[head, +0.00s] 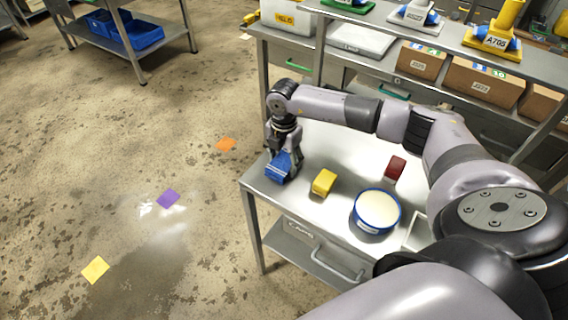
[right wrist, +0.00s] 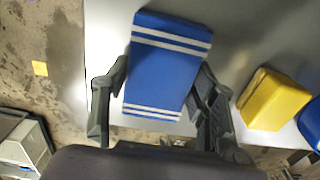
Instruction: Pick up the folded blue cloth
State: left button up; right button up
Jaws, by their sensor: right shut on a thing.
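The folded blue cloth (head: 280,166) lies at the left end of the steel table (head: 322,228). In the right wrist view the cloth (right wrist: 165,68) is blue with white stripes and sits between the fingers. My right gripper (head: 284,160) points down over it and is shut on it. In the right wrist view the fingers of my right gripper (right wrist: 160,105) flank the cloth on both sides. I cannot tell whether the cloth is clear of the table top. My left gripper is not in view.
A yellow block (head: 323,182) stands just right of the cloth. A dark red block (head: 396,168) and a blue-rimmed round tub (head: 377,211) are farther right. Shelves with cardboard boxes (head: 480,86) rise behind. Open floor with coloured squares (head: 168,198) lies to the left.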

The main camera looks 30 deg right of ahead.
aim_at(284, 161)
notch_tip(284, 161, up, 20)
jog(key=b, duration=0.3)
dwell(0.3)
jog(key=o, duration=0.5)
jog(key=shift+c, duration=0.2)
jog(key=c, duration=0.4)
jog(key=shift+c, duration=0.2)
